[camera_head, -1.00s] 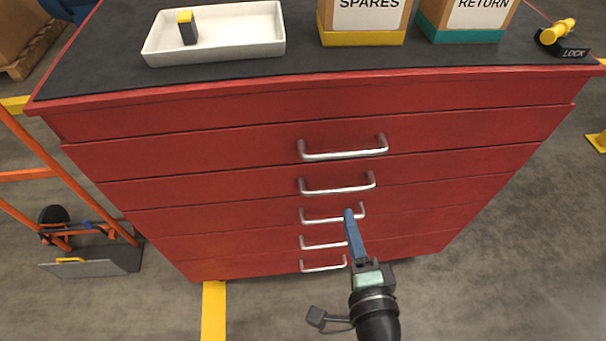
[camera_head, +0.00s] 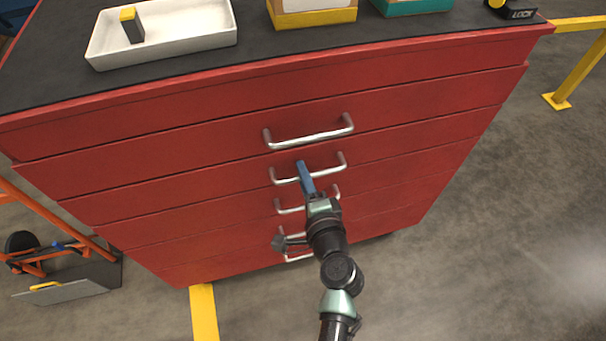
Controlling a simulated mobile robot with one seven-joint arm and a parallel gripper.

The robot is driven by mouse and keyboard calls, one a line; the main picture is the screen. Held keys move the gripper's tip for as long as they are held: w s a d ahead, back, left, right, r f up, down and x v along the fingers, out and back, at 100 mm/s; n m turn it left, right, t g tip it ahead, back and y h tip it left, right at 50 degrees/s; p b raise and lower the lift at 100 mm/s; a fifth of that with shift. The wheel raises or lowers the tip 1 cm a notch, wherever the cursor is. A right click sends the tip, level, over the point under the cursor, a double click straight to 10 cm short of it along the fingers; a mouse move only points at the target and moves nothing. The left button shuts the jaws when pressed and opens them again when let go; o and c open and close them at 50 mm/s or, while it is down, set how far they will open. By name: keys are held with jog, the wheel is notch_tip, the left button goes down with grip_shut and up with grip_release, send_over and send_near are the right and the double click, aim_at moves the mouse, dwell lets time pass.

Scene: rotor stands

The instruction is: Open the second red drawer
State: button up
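The red cabinet has a column of silver bar handles on its front, and its drawers look closed. The top handle (camera_head: 309,140) is in clear view. The second handle from the top (camera_head: 332,170), on the second red drawer with a handle (camera_head: 400,148), is partly covered by my gripper. My gripper (camera_head: 302,166) has blue fingers that point up and overlap this second handle in the picture. I cannot tell whether they touch it. The fingers show as one narrow shape, so their gap is hidden. The third handle (camera_head: 290,208) and lower ones are partly behind my arm.
On the dark cabinet top are a white tray (camera_head: 190,45) holding a grey-yellow block (camera_head: 132,25), a yellow-based box (camera_head: 315,17) and a teal-based box (camera_head: 412,5). An orange hand truck (camera_head: 55,232) stands at left. A yellow rail (camera_head: 580,70) is at right. Floor at right is clear.

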jog(key=shift+w, duration=0.15)
grip_shut()
dwell(1.4)
